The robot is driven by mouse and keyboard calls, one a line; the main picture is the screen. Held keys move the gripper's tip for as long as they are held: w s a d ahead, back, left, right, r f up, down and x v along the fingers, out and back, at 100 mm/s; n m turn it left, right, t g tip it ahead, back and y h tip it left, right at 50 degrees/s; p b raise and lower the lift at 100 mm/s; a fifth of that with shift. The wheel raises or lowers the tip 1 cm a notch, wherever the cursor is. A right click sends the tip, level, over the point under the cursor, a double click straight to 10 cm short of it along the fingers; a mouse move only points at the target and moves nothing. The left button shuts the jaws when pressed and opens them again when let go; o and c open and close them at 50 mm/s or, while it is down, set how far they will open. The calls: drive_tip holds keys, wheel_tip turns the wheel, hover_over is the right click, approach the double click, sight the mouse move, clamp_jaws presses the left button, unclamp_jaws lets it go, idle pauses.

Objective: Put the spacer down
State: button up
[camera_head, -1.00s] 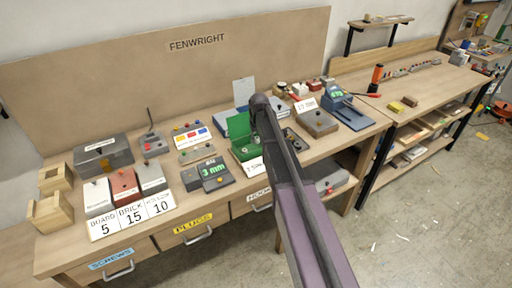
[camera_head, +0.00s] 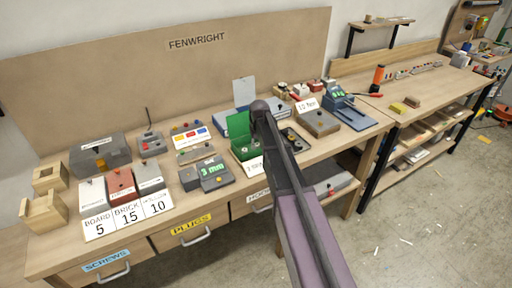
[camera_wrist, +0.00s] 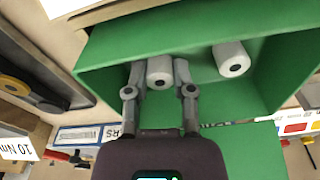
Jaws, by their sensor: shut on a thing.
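A white cylindrical spacer (camera_wrist: 160,72) with a dark hole in its end is between the two grey fingers of my gripper (camera_wrist: 160,82) in the wrist view. The fingers are shut on it. It is within the open green box (camera_wrist: 120,62); whether it touches the box's floor or wall I cannot tell. A second white spacer (camera_wrist: 231,60) is in the same box to the right, apart from my fingers. My arm hides the gripper there.
Red, white and grey blocks (camera_head: 121,185) stand farther left.

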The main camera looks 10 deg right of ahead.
drive_tip(key=shift+f, duration=0.15)
drive_tip(key=o, duration=0.5)
drive_tip(key=shift+c, duration=0.2)
drive_tip(key=shift+r, duration=0.2)
wheel_tip(320, 180, up, 12)
drive_tip(key=s+p, duration=0.1)
drive_tip(key=p, duration=1.1)
drive_tip(key=shift+s, duration=0.2)
drive_tip(key=shift+d, duration=0.1)
drive_tip(key=s+a+m+g, duration=0.1)
drive_tip(key=s, duration=2.7)
drive_tip(key=shift+a, duration=0.35)
drive_tip(key=shift+f, duration=0.1)
